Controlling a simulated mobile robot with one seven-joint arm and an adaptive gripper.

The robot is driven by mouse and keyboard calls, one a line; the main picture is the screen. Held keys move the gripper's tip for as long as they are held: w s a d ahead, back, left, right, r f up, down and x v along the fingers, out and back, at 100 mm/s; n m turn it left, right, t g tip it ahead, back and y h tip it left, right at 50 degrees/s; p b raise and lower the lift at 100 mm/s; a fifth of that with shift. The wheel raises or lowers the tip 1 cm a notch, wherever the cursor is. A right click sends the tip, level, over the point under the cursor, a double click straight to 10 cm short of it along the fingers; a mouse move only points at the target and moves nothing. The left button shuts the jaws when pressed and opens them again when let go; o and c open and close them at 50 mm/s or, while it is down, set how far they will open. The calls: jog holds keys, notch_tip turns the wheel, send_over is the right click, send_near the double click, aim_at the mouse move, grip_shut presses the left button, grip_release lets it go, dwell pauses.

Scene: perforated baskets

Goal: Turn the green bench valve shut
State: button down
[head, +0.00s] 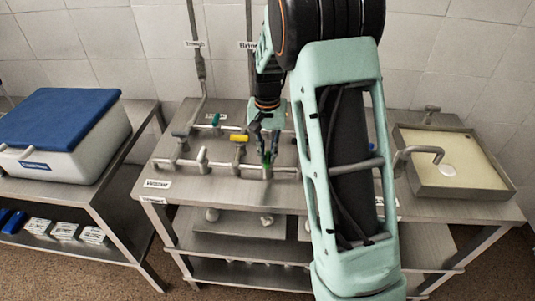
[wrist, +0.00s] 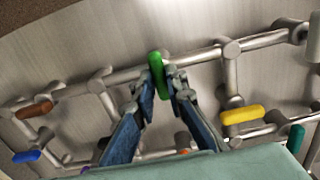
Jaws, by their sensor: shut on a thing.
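The green valve handle (wrist: 155,64) is a short bright green bar on a grey pipe in the wrist view. It lies across the line of that pipe. My gripper (wrist: 161,83) has its two fingertips on either side of the bar and is shut on it. In the head view the green handle (head: 267,158) shows small at the front pipe of the bench, with my gripper (head: 268,148) coming down on it from above. The fingers partly hide the handle there.
A yellow handle (wrist: 243,116) and a teal handle (wrist: 296,138) sit on neighbouring pipes. Brown (wrist: 34,109) and blue (wrist: 26,156) handles are on the other side. A sink (head: 455,180) is at the right of the bench. A blue-lidded box (head: 60,125) stands left.

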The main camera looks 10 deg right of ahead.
aim_at(267, 157)
dwell(0.3)
jog(key=c, duration=1.9)
grip_release()
jog(key=shift+c, duration=0.2)
jog(key=shift+r, duration=0.1)
notch_tip(267, 157, up, 12)
